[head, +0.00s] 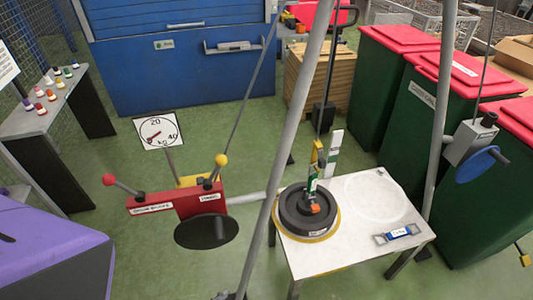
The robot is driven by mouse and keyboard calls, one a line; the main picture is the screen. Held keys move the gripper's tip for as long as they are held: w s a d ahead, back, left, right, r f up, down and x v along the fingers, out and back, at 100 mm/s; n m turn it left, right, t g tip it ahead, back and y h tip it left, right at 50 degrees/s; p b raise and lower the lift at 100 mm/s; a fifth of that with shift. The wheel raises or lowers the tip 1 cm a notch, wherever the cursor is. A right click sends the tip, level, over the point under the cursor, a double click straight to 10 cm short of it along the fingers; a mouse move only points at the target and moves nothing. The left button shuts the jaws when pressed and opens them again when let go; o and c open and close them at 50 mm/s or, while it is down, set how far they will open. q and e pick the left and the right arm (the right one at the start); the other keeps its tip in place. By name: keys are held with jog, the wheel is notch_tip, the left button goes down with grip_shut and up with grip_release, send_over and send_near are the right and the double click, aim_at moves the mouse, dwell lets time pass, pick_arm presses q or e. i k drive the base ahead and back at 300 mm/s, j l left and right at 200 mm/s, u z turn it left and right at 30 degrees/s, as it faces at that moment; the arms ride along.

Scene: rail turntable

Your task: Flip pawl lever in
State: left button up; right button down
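A red winch housing (172,204) stands at centre left with white labels too small to read for certain. A lever with a yellow ball (221,160) rises from its right end, tilted slightly right. A lever with a red ball (109,180) slopes up to the left from its left end. I cannot tell for certain from the labels which one is the pawl lever. A black disc (206,232) sits at the front of the housing. Neither of my grippers is in view.
A white table (320,255) carries stacked black weights (308,208) under a hanging line. Grey poles (295,130) cross in front. A dial (158,131) stands behind the housing. A blue handwheel (478,165) is at right, a purple box (45,250) at lower left.

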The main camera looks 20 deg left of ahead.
aim_at(221, 160)
jog(key=u, duration=1.95)
jog(key=k+l+z, duration=0.2)
jog(key=l, duration=0.2)
